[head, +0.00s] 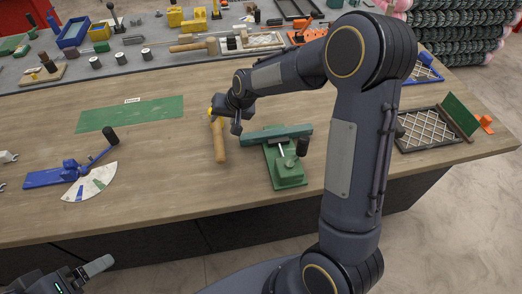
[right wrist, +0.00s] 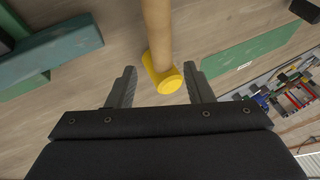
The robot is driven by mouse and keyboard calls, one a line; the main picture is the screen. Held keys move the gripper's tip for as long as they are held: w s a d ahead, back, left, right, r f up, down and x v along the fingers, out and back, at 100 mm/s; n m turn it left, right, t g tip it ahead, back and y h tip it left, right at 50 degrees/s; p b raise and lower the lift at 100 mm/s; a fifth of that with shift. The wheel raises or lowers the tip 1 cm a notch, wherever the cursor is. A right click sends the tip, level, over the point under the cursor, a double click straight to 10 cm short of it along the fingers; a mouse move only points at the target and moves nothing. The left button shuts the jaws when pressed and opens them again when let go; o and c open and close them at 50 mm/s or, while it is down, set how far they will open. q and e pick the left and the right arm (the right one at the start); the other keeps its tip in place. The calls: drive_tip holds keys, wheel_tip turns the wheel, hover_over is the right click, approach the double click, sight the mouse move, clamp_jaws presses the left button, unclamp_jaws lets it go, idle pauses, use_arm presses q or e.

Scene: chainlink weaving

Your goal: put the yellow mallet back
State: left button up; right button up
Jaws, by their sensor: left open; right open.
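The yellow mallet lies on the wooden table in the head view, its wooden handle (head: 219,142) pointing toward the front edge and its yellow head partly hidden by my right gripper. My right gripper (head: 225,122) is open around or just above the head end. In the right wrist view, the yellow head (right wrist: 168,80) shows between the two spread fingers of my right gripper (right wrist: 163,78), with no finger visibly touching it. My left gripper (head: 92,268) is open and empty, low at the left, in front of the table's front edge.
A green tool with a base (head: 288,168) stands just right of the mallet. A green mat (head: 130,114) lies to its left, and a blue fan-scaled tool (head: 85,178) farther left. A grey mat (head: 160,62) with several tools runs along the back. Mesh frames (head: 428,130) lie at right.

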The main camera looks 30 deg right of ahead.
drive_tip(key=s+d+r+n, duration=0.1)
drive_tip(key=s+d+r, duration=0.1)
drive_tip(key=s+r, duration=0.5)
drive_tip(key=s+d+r, duration=0.1)
drive_tip(key=s+r, duration=0.3)
drive_tip(key=s, duration=0.6)
drive_tip(key=s+a+f+n+y, duration=0.1)
drive_tip(key=s, duration=1.4)
drive_tip(key=shift+s+a+n, duration=0.2)
drive_tip(key=shift+s+n, duration=0.05)
drive_tip(key=shift+n, duration=0.15)
drive_tip(key=shift+f, duration=0.1)
